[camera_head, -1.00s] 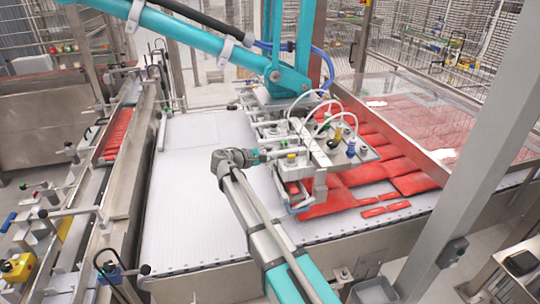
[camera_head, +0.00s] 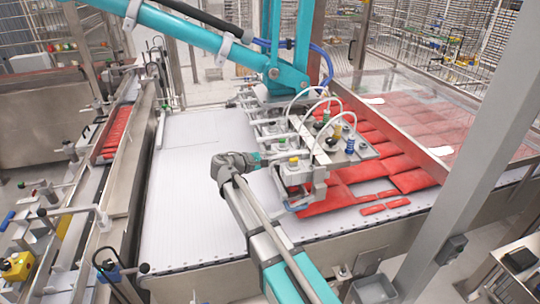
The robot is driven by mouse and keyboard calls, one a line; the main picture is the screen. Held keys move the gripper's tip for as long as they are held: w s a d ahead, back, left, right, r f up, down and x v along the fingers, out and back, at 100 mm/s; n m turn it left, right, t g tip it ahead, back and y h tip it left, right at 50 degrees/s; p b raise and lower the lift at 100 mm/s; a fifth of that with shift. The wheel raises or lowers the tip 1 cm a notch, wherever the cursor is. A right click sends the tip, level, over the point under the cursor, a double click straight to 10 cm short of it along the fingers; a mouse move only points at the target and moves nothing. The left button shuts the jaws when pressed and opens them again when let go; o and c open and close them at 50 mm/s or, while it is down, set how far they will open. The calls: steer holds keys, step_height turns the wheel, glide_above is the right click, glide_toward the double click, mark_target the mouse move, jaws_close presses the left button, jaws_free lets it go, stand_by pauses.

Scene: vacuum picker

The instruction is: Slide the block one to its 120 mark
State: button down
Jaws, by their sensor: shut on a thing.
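My gripper (camera_head: 266,159) is at the end of my teal and grey arm, in the middle of the head view. It is shut at the left side of the vacuum picker head, on a small part near a block with a yellow knob (camera_head: 294,161). The fingertips are small here, and the exact part between them is hard to make out. I cannot tell which block is block one, and no 120 mark is readable. The picker head (camera_head: 352,152) carries blue, yellow and green fittings and white hoses, and sits over red packs.
Red packs (camera_head: 414,180) lie on the right of the white conveyor (camera_head: 190,200); its left part is clear. A teal picker arm (camera_head: 287,80) rises behind. A transparent guard (camera_head: 440,110) stands at the right, a grey post (camera_head: 470,150) in front of it.

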steer(key=shift+s+d, duration=0.1)
steer(key=shift+s, duration=0.1)
steer(key=c, duration=0.6)
jaws_free()
steer(key=shift+s, duration=0.1)
steer(key=shift+o, duration=0.2)
steer(key=shift+w, duration=0.25)
